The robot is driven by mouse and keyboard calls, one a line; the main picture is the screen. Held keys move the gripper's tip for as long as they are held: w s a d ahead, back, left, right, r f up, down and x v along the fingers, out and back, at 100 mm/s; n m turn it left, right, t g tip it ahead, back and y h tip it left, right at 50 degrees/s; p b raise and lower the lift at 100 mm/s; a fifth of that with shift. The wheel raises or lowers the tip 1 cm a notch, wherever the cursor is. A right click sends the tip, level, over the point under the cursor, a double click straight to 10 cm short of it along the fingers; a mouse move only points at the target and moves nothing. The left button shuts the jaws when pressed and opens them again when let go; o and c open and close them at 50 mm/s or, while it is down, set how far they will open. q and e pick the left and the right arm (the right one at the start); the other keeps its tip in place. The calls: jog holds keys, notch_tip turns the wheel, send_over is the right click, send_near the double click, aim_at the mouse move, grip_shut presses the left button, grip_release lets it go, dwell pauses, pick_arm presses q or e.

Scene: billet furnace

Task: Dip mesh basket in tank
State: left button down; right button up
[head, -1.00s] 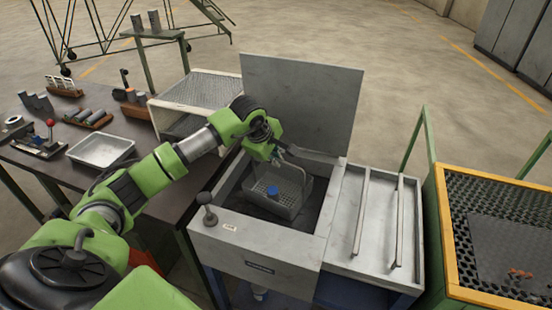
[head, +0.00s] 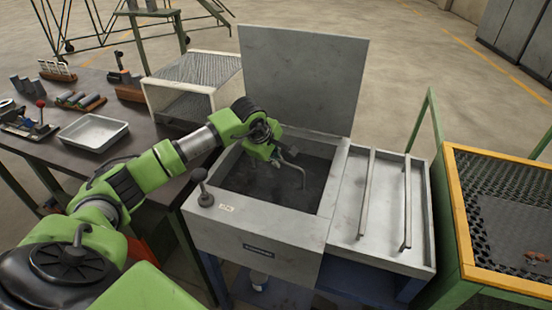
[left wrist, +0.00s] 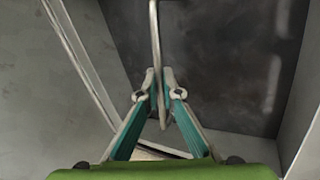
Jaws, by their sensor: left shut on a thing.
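The open tank (head: 262,232) stands in the middle of the head view with dark liquid (head: 250,182) inside. My left gripper (head: 281,158) is over the tank opening, shut on the mesh basket's wire handle (head: 302,176). The handle rises out of the dark liquid; the basket body below it is hidden. In the left wrist view the fingers of my left gripper (left wrist: 160,84) close around the thin handle bar (left wrist: 155,38), with the dark surface behind. My right gripper is not in view.
The raised lid (head: 303,78) stands behind the tank. A drain shelf with two rails (head: 364,200) adjoins it on the right, then a yellow-edged mesh bin (head: 468,235). A workbench at left holds a metal tray (head: 92,132) and a wire-topped box (head: 197,80).

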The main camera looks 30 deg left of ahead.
pick_arm(q)
jog(key=shift+w+f+b, duration=0.1)
jog(key=shift+f+b, duration=1.15)
jog(key=shift+f, duration=0.4)
dwell(0.7)
dwell(0.8)
jog(key=shift+r+p, duration=1.9)
jog(key=shift+r, duration=1.25)
notch_tip(320, 180, up, 17)
jog(key=p, duration=1)
jog(key=shift+r, duration=0.2)
jog(key=shift+a, duration=0.1)
